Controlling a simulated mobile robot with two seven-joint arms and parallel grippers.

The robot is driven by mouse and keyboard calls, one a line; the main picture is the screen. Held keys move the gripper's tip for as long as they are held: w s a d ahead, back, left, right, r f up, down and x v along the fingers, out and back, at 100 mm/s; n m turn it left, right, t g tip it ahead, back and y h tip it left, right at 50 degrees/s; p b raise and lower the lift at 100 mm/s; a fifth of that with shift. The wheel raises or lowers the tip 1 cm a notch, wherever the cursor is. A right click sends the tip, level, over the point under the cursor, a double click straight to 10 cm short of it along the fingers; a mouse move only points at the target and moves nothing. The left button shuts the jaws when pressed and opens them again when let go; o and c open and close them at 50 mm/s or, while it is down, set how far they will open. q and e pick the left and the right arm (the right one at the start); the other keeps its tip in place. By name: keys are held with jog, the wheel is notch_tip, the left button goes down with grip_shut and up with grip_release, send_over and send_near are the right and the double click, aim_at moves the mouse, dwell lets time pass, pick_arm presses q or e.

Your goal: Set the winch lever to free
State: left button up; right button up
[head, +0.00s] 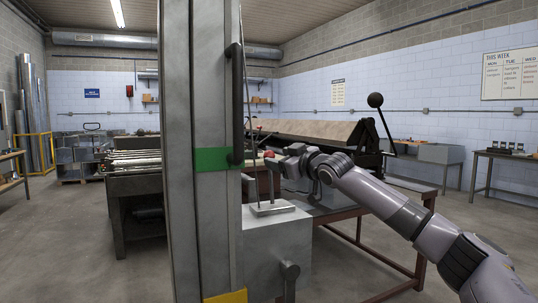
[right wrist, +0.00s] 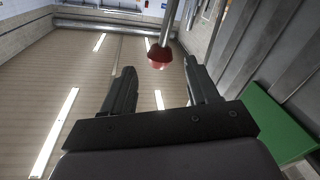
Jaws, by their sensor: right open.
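The winch lever (head: 271,186) is a thin rod with a red knob (head: 268,154), standing up from a plate on top of the grey winch housing (head: 270,243). My right gripper (head: 273,164) is at the knob's height, close to it. In the right wrist view the red knob (right wrist: 159,58) shows at the fingertips, in the gap between the two open fingers, with no clear contact. How deep it sits between them I cannot tell. No marking for free is readable. My left gripper is not in view.
A tall grey metal column (head: 200,90) with a green band (head: 212,160) and a yellow band (head: 226,297) stands left of the lever. A crank handle (head: 290,270) juts from the housing front. A bending machine with a black ball-ended lever (head: 376,100) is behind my right arm.

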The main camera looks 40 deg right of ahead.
aim_at(272, 155)
jog(key=w+p, duration=0.1)
jog(key=w, duration=0.1)
jog(key=w+p, duration=0.1)
jog(key=w, duration=0.1)
jog(key=shift+d+r, duration=0.2)
jog(key=shift+w+d+f+p, duration=0.15)
jog(key=shift+w+p, duration=0.25)
jog(key=shift+w, duration=0.5)
grip_shut()
